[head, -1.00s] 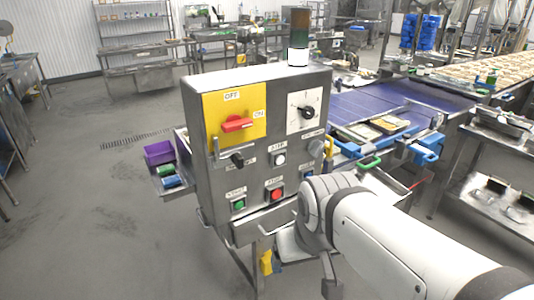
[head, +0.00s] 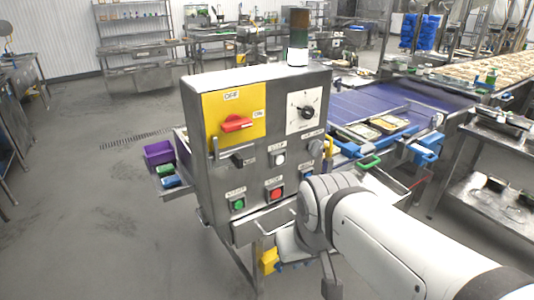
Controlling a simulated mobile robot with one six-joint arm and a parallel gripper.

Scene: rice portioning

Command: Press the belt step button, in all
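The grey control box (head: 222,192) stands upright in the middle of the head view. On its front are a white button (head: 279,160), a green button (head: 238,205) and a red button (head: 276,195). Their small labels are too blurred to read surely, so I cannot tell which is the step button. Part of a blue button (head: 306,170) shows at the lower right, partly covered by my white arm. My arm reaches in from the lower right to the box's front right corner. My gripper's fingertips are not visible.
The box also has a red rotary handle (head: 236,124) on a yellow plate, a dial (head: 307,112) and a black switch (head: 237,160). The blue belt (head: 370,107) runs behind right, with trays (head: 388,123) on it. Open floor (head: 90,215) lies to the left.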

